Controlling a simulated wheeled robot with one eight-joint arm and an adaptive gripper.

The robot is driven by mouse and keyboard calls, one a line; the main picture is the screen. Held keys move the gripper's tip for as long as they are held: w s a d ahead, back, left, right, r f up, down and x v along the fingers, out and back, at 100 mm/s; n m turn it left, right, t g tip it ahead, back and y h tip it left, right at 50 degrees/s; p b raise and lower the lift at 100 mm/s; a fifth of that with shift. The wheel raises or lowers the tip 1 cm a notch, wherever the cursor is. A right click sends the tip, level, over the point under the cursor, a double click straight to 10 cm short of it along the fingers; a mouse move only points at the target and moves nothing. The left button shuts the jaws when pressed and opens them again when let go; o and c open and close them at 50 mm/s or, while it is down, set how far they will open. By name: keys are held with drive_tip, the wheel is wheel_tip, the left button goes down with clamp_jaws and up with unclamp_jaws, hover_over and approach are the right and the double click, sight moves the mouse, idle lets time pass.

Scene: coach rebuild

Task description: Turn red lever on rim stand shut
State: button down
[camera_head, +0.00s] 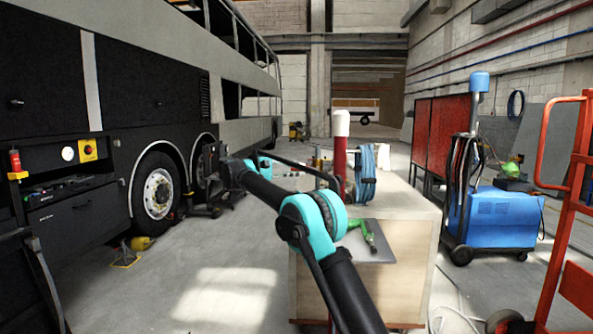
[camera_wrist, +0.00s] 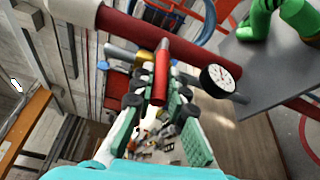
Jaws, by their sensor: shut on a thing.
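The red lever (camera_wrist: 161,76) sticks out below the pipe, near a yellow fitting and a round white-faced gauge (camera_wrist: 219,79). My gripper (camera_wrist: 160,96), with green-padded fingers, is shut on the lever, one finger on each side. The lever's far end and pivot are partly hidden. In the head view the grip itself is too small to make out.
The wooden bench (camera_head: 408,240) holds a green tool (camera_head: 365,234) on a dark plate and a coil of blue hose (camera_head: 365,175). A blue machine (camera_head: 503,220) and a red trolley frame (camera_head: 562,230) stand to the right. The coach is at left, with open floor between.

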drive_tip(key=c, duration=1.5)
unclamp_jaws()
drive_tip(key=v, duration=1.2)
drive_tip(key=shift+s, duration=0.1)
